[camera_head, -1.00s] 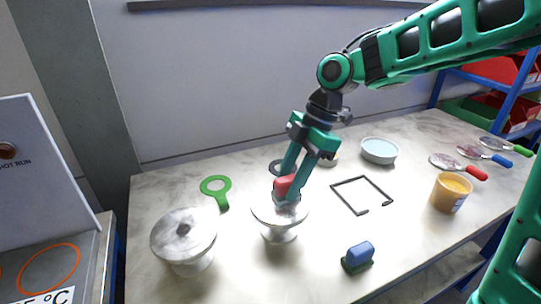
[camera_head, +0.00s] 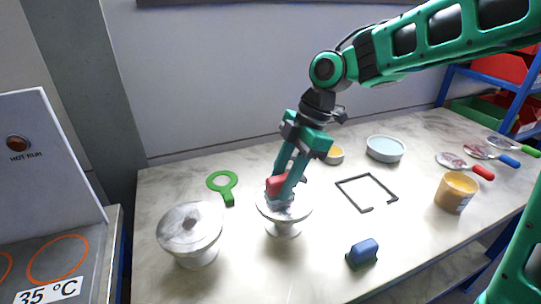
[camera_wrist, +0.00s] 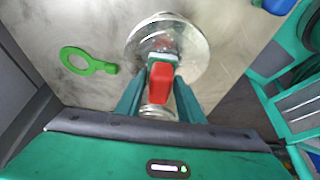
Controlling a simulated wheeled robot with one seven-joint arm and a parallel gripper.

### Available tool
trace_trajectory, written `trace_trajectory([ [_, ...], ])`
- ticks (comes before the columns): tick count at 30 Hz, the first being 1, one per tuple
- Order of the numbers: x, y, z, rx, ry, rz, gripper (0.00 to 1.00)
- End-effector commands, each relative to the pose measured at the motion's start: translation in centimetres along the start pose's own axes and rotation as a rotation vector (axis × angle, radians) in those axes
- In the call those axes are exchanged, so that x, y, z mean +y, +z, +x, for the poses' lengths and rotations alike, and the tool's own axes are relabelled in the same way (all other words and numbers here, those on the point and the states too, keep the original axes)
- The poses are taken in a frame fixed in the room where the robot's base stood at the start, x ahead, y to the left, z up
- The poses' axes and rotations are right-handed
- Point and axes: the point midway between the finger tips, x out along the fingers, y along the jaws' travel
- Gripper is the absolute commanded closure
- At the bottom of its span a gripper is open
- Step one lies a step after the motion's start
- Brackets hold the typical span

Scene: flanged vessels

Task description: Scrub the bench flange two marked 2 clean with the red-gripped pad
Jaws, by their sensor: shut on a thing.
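My gripper (camera_head: 279,190) is shut on the red grip of a pad (camera_head: 276,184). The pad is at the top face of the middle flanged vessel (camera_head: 299,210). In the wrist view the red grip (camera_wrist: 161,80) sits between the fingers, with a green-and-white edge beyond it, over the round metal flange (camera_wrist: 192,42). The flange face looks grey and mottled. A second flanged vessel (camera_head: 190,230) stands to the left with a dark smudge on its top. I cannot read a number on either one. The pad's underside is hidden.
A blue-gripped pad (camera_head: 362,254) stands at the front. A hot plate (camera_head: 60,262) is at left.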

Motion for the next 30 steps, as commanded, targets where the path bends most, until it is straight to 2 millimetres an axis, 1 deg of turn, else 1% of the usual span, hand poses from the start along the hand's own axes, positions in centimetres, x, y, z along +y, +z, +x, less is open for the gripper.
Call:
trace_trajectory([
  [10, 0.7, -1.9, 0.7, 0.000, 0.004, 0.013, 0.90],
  [11, 0.7, -1.9, 0.5, 0.001, 0.005, 0.013, 0.90],
  [14, 0.7, -2.8, -1.7, -0.001, 0.009, 0.009, 0.90],
  [30, 0.7, -4.5, -6.0, 0.000, 0.006, 0.011, 0.90],
])
